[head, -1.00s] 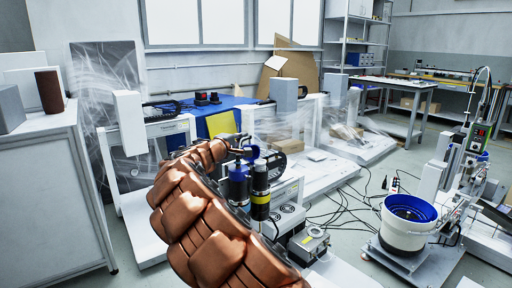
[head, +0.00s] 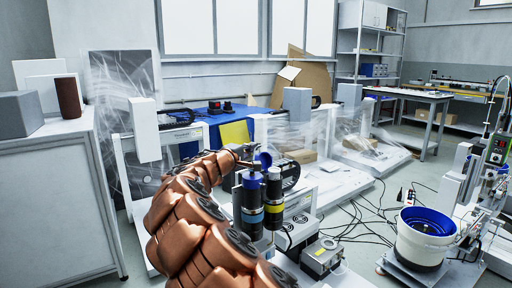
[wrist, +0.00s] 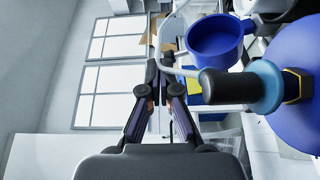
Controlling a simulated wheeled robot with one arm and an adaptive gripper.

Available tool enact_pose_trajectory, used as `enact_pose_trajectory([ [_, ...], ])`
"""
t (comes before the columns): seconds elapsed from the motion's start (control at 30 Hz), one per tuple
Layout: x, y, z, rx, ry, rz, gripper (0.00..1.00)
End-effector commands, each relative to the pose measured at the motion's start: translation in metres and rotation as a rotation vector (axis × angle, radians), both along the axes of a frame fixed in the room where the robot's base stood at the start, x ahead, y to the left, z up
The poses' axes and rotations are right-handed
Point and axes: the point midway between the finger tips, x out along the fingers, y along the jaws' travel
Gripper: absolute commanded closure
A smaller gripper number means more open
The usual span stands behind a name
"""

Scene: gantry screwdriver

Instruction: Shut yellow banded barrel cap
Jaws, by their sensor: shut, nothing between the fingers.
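The yellow banded barrel (head: 273,207) stands upright, dark with a yellow band, right beside a blue barrel with a light-blue band (head: 249,208). A round blue cap (head: 263,160) stands tilted up above the pair; I cannot tell which barrel its hinge joins. My gripper (head: 246,149) is at the barrel tops, just left of the cap. In the wrist view my gripper (wrist: 157,73) is shut and empty. A blue cup-shaped part (wrist: 213,40), a dark cylinder with a light-blue band (wrist: 238,87) and a thin rod lie right of the fingertips; rod contact is unclear.
A small grey metal box (head: 322,256) sits right of the barrels. A white feeder with a blue bowl (head: 426,222) stands farther right, with loose cables on the floor between. A white cabinet (head: 57,210) stands at left. White wrapped machines fill the back.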

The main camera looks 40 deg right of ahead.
Motion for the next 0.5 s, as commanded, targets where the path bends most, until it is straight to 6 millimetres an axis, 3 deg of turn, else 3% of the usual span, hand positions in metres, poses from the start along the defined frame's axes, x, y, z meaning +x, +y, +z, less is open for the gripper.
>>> enact_pose_trajectory([
  [0.3, -0.021, 0.057, 0.000, -0.001, -0.001, 0.003, 1.00],
  [0.5, -0.029, 0.073, -0.002, 0.000, 0.002, -0.001, 1.00],
])
